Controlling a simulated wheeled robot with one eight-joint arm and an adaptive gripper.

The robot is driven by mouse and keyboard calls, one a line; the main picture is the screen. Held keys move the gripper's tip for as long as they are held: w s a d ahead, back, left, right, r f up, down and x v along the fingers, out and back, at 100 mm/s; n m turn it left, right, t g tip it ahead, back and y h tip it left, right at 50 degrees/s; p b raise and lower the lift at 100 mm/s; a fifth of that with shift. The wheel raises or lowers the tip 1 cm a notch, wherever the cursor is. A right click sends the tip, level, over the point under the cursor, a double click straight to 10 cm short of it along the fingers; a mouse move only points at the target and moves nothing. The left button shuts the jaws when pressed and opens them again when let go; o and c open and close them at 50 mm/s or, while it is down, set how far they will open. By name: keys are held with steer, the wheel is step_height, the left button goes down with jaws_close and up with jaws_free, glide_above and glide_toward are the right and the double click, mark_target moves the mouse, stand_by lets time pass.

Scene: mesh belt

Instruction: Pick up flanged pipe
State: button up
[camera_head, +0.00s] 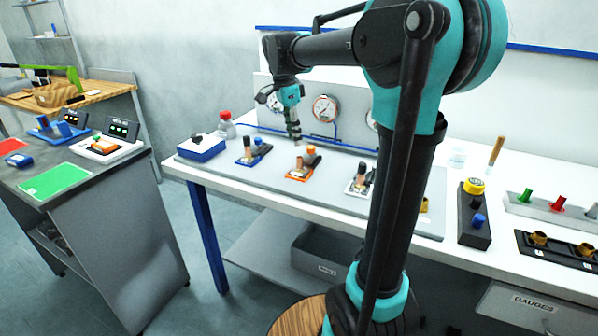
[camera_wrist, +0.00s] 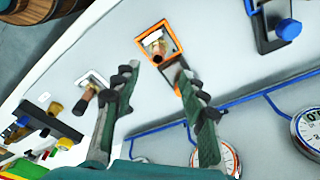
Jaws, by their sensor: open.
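Several copper pipe-like pieces stand in small coloured frames on the grey mat; I cannot tell for certain which is the flanged pipe. One copper piece (camera_head: 299,164) is at the orange frame (camera_head: 290,178); it also shows in the wrist view (camera_wrist: 157,46), beyond and between my fingertips. Another copper piece (camera_head: 248,154) is at the blue frame on the left, and a third (camera_head: 361,181) is at the white frame. My gripper (camera_head: 294,138) is open and empty, pointing down above and behind the orange frame. In the wrist view, my gripper (camera_wrist: 157,77) has its fingers apart.
Pressure gauges (camera_head: 324,108) and blue piping line the panel behind. A red-capped bottle (camera_head: 226,126) and a blue box (camera_head: 201,148) stand at the left. A black button box (camera_head: 473,214) is at the right. Bare mat lies in front of the frames.

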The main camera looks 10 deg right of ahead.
mark_target(300, 164)
steer(key=f, duration=0.3)
steer(key=d+f, duration=0.1)
steer(key=f, duration=0.6)
steer(key=shift+d+f, duration=0.15)
steer(key=shift+d, duration=0.25)
jaws_close()
